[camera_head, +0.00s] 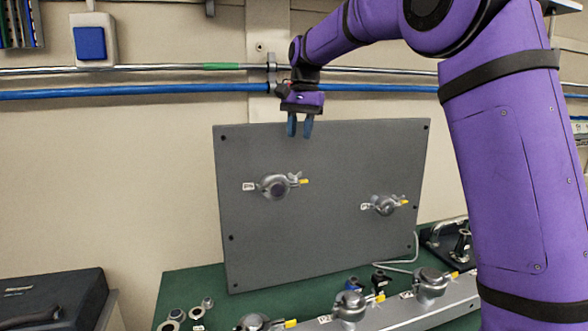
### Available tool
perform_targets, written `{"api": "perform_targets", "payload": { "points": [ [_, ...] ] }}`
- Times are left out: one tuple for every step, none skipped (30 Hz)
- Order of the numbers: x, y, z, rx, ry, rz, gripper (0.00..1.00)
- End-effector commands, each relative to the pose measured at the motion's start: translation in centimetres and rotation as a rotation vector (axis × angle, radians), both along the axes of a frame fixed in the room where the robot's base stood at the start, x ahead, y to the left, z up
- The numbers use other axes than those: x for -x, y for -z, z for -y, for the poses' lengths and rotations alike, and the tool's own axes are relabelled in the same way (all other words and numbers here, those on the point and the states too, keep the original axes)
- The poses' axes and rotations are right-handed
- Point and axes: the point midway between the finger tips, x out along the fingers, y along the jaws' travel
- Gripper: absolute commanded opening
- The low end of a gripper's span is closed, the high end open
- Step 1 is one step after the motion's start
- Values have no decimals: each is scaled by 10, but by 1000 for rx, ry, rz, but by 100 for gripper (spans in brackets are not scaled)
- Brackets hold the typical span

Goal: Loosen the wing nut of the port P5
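My gripper (300,127) hangs fingers-down at the top edge of the upright grey panel (320,240). Its two blue fingers are a little apart, with nothing visible between them. The panel carries a clamped port on the left (275,187) and another on the right (386,205). Each has a metal clamp with a wing nut, a small white label and a yellow tag. My gripper is above the left port, touching neither. More clamped ports sit on a low grey rail in front: left (254,322), middle (349,305) and right (431,281). The labels are too small to read, so I cannot tell which is P5.
The green table top (190,285) holds loose metal fittings (176,315) at front left. A black case (50,300) stands at lower left. A blue pipe (150,91) and a metal pipe (130,69) run along the wall behind my gripper.

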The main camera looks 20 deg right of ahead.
Motion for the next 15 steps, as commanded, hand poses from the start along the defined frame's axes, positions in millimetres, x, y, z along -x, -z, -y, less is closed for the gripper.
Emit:
{"api": "perform_targets", "payload": {
  "points": [
    [1, -1, -3, 14, 87, -8, 30],
    [1, -2, -4, 23, 149, -12, 30],
    [2, -2, -4, 35, 232, -18, 30],
    [2, -3, -5, 44, 294, -21, 30],
    [2, -4, -6, 51, 356, -24, 30],
    [3, -5, -7, 61, 437, -27, 30],
    [3, -5, -8, 68, 494, -29, 30],
    [4, -6, -8, 75, 550, -30, 30],
    [4, -7, -9, 83, 619, -32, 30],
    [4, -8, -9, 89, 667, -32, 30],
    [5, -8, -9, 94, 710, -32, 30],
    [5, -9, -10, 99, 761, -32, 30],
    [5, -9, -10, 102, 795, -32, 30],
    [6, -10, -10, 105, 825, -32, 30],
    [6, -10, -10, 107, 856, -32, 30]
  ]
}}
